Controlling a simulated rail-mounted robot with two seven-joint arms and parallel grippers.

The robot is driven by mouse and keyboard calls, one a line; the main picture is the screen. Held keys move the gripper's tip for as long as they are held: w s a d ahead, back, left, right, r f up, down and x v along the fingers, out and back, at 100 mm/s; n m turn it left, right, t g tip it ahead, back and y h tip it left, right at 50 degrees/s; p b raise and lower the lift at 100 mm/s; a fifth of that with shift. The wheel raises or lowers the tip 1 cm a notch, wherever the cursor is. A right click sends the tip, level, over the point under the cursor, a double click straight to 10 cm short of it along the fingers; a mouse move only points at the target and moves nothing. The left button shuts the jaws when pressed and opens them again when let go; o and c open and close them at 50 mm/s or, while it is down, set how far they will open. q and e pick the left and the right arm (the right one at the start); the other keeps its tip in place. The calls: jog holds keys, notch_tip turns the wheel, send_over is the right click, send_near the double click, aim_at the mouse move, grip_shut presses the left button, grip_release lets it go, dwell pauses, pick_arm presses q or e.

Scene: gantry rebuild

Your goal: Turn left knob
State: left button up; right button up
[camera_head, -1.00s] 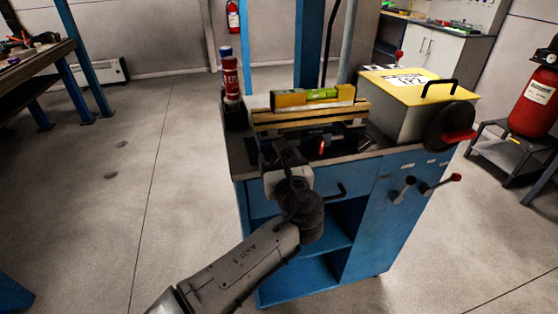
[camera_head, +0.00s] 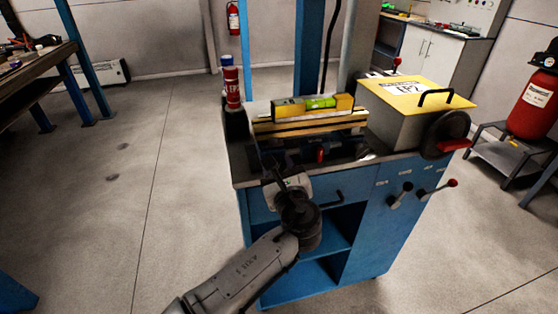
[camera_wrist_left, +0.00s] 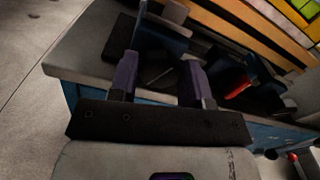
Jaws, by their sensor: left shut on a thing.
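My left gripper (camera_head: 274,170) is at the front edge of the cart top, in front of a dark clamp-like fixture (camera_head: 335,147). In the left wrist view its two purple-grey fingers (camera_wrist_left: 160,82) stand apart, shut on a dark part between them. That part is mostly hidden, and I cannot tell whether it is the left knob. A red piece (camera_head: 320,154) sits right of the gripper; it also shows in the wrist view (camera_wrist_left: 239,90). Two levers, one with a grey end (camera_head: 406,187) and one with a red ball (camera_head: 452,183), project from the cart's right front. My right gripper is not in view.
The blue cart (camera_head: 300,283) carries a yellow level (camera_head: 290,108) on wooden strips, a red bottle (camera_head: 232,90) and a yellow-lidded box (camera_head: 390,118) with a dark wheel (camera_head: 444,133). A red tank (camera_head: 534,105) stands at right.

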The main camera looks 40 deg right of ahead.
pick_arm(q)
jog(key=shift+n+p, duration=0.35)
jog(key=shift+n, duration=0.55)
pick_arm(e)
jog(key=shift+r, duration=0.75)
pick_arm(q)
jog(key=o, duration=0.9)
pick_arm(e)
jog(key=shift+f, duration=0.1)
